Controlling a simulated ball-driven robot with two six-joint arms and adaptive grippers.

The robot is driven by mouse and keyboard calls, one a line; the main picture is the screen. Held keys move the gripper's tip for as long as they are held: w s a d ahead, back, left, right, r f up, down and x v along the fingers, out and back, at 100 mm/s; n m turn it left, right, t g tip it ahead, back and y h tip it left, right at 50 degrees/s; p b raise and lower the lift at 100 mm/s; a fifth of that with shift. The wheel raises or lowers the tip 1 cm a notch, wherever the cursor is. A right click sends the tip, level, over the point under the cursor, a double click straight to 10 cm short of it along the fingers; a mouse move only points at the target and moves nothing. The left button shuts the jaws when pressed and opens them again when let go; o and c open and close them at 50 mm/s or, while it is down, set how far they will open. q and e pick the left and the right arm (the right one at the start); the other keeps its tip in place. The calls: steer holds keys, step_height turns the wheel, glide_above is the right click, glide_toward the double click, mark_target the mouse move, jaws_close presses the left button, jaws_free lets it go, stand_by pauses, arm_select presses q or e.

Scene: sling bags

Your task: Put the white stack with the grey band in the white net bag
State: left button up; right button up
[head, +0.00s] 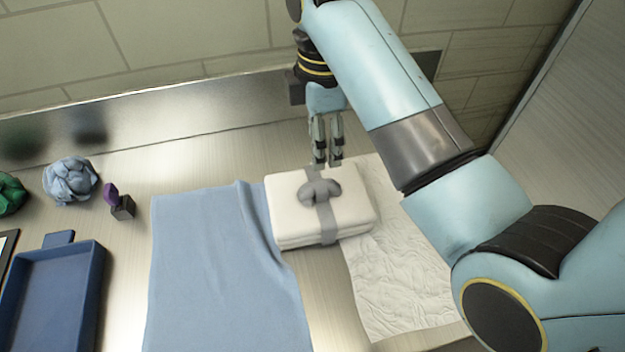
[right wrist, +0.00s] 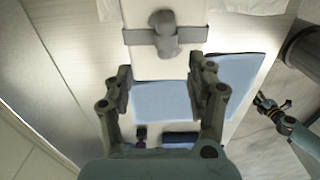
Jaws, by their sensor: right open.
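The white stack with a grey band (head: 287,213) lies flat, the band tied in a grey knot on top. It rests partly on a crinkled white sheet-like item (head: 405,285), which looks like the white net bag lying flat; its opening cannot be made out. My right gripper (head: 328,161) is open and empty at the stack's far edge. In the right wrist view the stack (right wrist: 150,62) lies beyond the open right fingers (right wrist: 160,72). A gripper that looks like my left one (right wrist: 268,105) shows small at the right there; its jaws are unclear.
A blue cloth (head: 215,275) lies against the stack's left side. Further left are a blue tray (head: 95,280), a crumpled blue bundle (head: 70,181), a green bundle (head: 10,193) and a small dark block with a purple part (head: 122,207). A metal backsplash and tiled wall stand behind.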

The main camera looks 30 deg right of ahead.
glide_above(319, 183)
steer(key=f, duration=0.4)
steer(key=shift+w+d+f, duration=0.1)
steer(key=shift+d+f, duration=0.15)
steer(key=shift+f, duration=0.15)
steer(key=shift+w+f, duration=0.1)
steer(key=shift+f, duration=0.15)
steer(key=f, duration=0.1)
steer(key=f+p, duration=0.1)
steer(key=f, duration=0.2)
steer(key=shift+s+a+f+p, duration=0.2)
steer(key=shift+s+f+p, duration=0.05)
steer(key=shift+p, duration=0.05)
steer(key=shift+f, duration=0.25)
steer(key=c, duration=0.3)
arm_select(q)
steer(key=s, duration=0.1)
steer(key=s+r, duration=0.1)
steer(key=shift+s+a+r, duration=0.15)
steer(key=shift+s+r, duration=0.1)
steer(key=shift+s, duration=0.05)
arm_select(e)
jaws_close()
